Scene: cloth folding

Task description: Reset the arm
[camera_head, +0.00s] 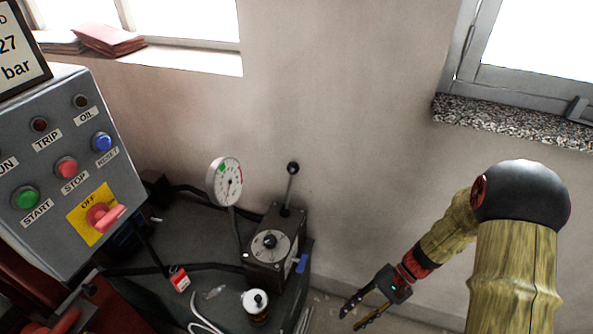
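My arm comes in at the lower right, with a black rounded joint and sleeves patterned yellow and brown. It bends down and left to my gripper (350,319) near the bottom edge, right of centre. The two dark fingers are spread apart with a gap between them. I see nothing held between them. A small green light shows on the gripper body. The gripper is to the right of the dark machine block and appears apart from it. No cloth is in view.
A grey control panel (50,115) with coloured buttons and a red switch stands at left. A dark bench (190,225) carries a round gauge (225,181), a lever block (275,242) and a red padlock (180,279). A granite windowsill (515,120) is at upper right.

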